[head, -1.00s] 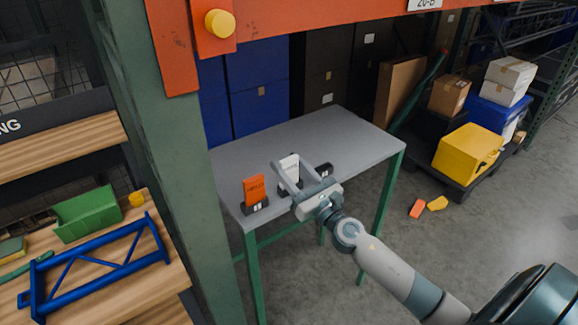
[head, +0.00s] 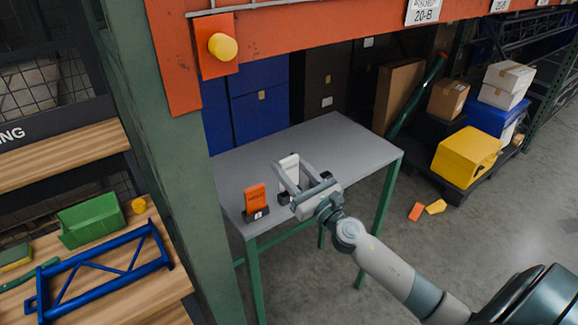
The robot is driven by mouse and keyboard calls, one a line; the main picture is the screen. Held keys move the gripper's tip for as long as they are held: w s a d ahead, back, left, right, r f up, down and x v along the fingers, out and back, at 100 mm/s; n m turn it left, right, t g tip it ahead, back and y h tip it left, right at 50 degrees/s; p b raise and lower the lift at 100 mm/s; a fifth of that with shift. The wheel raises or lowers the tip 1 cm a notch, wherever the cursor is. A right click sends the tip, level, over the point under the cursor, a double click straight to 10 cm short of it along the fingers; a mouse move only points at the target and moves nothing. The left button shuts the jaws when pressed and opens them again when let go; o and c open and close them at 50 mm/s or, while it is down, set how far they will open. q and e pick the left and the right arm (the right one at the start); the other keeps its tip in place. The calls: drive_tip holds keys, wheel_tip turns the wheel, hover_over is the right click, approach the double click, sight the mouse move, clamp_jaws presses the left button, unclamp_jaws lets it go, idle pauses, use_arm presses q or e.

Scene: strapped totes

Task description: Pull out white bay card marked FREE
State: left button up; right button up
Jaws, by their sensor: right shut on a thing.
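The white card (head: 289,165) stands on the grey table (head: 338,135), partly hidden by my right gripper. Its marking is not readable here. My right gripper (head: 287,171) is shut on the white card, one finger on each side of it. An orange card (head: 256,198) stands upright in a dark holder (head: 257,215) to the left of the gripper. Other dark holder parts show beside my gripper, mostly hidden. My left gripper is not in view.
A green upright post (head: 180,180) stands close left of the table, and an orange beam (head: 330,32) crosses above it. Blue boxes (head: 258,100) stand behind the table. A yellow bin (head: 466,157) is at the right. The table's back right is clear.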

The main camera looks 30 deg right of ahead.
drive_tip(key=shift+s+r, duration=0.1)
idle(0.5)
drive_tip(key=shift+r+v, duration=0.2)
drive_tip(key=shift+v, duration=0.65)
drive_tip(key=shift+r+v, duration=0.2)
drive_tip(key=shift+v, duration=0.6)
drive_tip(key=shift+r+v, duration=0.2)
drive_tip(key=shift+v, duration=0.65)
drive_tip(key=shift+r+b+v, duration=0.2)
drive_tip(key=shift+v, duration=0.6)
drive_tip(key=shift+r+b+v, duration=0.15)
drive_tip(key=shift+b+v, duration=0.05)
drive_tip(key=shift+v, duration=0.6)
drive_tip(key=shift+r+b+v, duration=0.2)
drive_tip(key=shift+v, duration=0.6)
drive_tip(key=shift+s, duration=0.1)
